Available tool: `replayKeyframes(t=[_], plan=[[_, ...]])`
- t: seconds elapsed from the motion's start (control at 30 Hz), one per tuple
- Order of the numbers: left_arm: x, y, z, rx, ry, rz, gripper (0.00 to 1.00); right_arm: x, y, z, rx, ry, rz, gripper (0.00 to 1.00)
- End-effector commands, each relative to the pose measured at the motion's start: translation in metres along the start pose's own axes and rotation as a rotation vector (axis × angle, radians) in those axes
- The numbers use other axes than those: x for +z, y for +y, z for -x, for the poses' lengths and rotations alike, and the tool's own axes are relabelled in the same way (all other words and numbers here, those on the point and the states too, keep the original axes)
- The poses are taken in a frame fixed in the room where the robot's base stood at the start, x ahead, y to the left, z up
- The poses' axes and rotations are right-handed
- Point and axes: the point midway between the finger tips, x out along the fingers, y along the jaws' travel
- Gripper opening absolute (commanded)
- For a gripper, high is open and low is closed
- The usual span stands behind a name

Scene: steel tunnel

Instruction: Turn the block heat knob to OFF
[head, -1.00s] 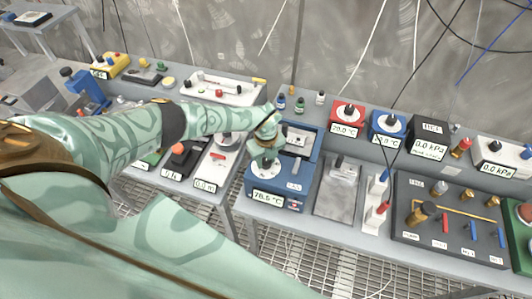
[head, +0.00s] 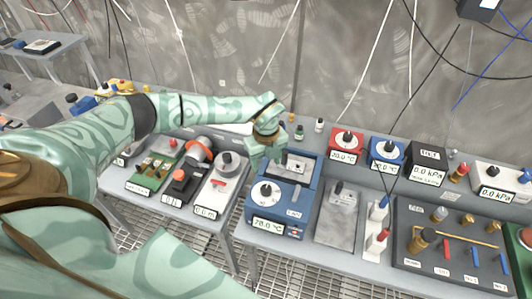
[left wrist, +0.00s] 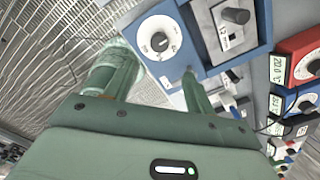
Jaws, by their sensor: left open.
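The block heater (head: 290,196) is a blue box on the bench with a lit display reading about 70 °C. Its block heat knob (head: 265,190) is a white round dial with a small dark grip, on the left of its top. The knob also shows in the left wrist view (left wrist: 159,41); its setting is too small to read. My left gripper (head: 266,160) is open and empty, above and behind the knob. In the left wrist view its two fingers (left wrist: 155,62) stand apart with the dial beyond the gap. My right gripper is out of view.
Red (head: 346,142) and blue (head: 387,150) dial boxes stand right of the heater. A grey plate (head: 337,222) lies beside it. A dark panel with valves (head: 450,240) is at far right. Small bottles (head: 299,132) stand behind. Instruments crowd the bench to the left.

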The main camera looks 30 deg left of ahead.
Motion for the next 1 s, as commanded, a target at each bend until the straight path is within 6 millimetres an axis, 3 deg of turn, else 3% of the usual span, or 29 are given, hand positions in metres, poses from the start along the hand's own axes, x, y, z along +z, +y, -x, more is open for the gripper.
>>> replayKeyframes(t=[0.1,0.23,0.8,0.9,0.97,1.0], plan=[[0.001,0.0,0.019,-0.002,-0.001,-0.001,0.55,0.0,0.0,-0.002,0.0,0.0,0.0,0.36],[0.0,0.0,0.031,-0.001,0.0,-0.001,0.55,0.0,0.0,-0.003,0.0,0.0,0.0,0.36],[-0.001,0.0,0.033,-0.001,0.002,-0.002,0.55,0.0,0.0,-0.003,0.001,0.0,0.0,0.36],[-0.016,-0.006,0.029,-0.03,0.04,-0.044,0.55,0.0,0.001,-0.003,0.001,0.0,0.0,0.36],[-0.039,-0.015,0.024,-0.081,0.099,-0.102,0.55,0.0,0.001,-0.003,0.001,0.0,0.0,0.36],[-0.062,-0.022,0.022,-0.133,0.155,-0.156,0.55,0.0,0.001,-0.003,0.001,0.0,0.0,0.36]])
